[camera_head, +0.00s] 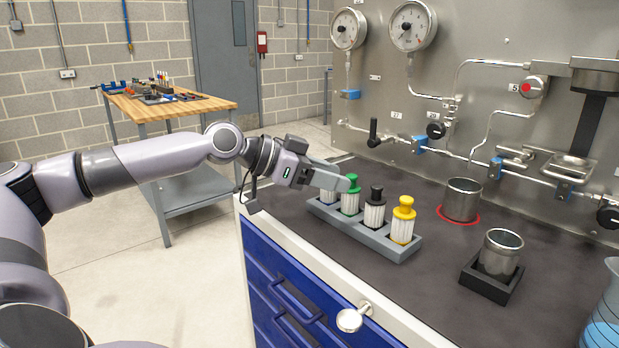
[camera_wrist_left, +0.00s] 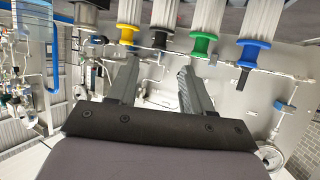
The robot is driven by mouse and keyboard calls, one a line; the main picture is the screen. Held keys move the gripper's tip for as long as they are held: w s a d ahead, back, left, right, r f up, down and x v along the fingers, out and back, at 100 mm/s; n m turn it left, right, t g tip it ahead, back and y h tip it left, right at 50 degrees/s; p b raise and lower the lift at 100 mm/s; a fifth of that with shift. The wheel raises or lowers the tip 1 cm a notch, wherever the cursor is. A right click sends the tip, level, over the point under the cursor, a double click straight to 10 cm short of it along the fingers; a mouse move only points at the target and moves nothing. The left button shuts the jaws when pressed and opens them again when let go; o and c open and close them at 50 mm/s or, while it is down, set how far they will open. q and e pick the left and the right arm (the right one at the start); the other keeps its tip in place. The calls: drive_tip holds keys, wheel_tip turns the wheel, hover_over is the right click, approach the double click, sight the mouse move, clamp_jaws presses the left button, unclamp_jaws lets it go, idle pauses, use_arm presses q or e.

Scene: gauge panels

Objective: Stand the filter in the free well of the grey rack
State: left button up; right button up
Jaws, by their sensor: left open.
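The grey rack (camera_head: 390,246) stands on the dark bench top. It holds a row of white pleated filters: a yellow-capped filter (camera_head: 403,222), a black-capped filter (camera_head: 375,212), a green-capped filter (camera_head: 350,197) and a blue-capped filter (camera_head: 327,197), all upright. The blue cap is hidden by my gripper in the head view but shows in the left wrist view (camera_wrist_left: 254,48). I cannot make out a free well. My left gripper (camera_head: 345,182) is open and empty, at cap height by the rack's far left end. Its parted fingers (camera_wrist_left: 158,72) show in the wrist view. My right gripper is out of view.
A metal cup (camera_head: 461,200) stands in a red ring behind the rack. Another metal cup (camera_head: 499,255) sits in a black holder to the right. A blue-liquid beaker (camera_head: 604,315) is at the right edge. The gauge panel (camera_head: 500,60) with pipes and valves rises behind.

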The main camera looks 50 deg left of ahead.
use_arm(q)
drive_tip(key=b+v, duration=0.1)
drive_tip(key=v, duration=0.3)
drive_tip(key=shift+b, duration=0.4)
drive_tip(key=shift+s, duration=0.1)
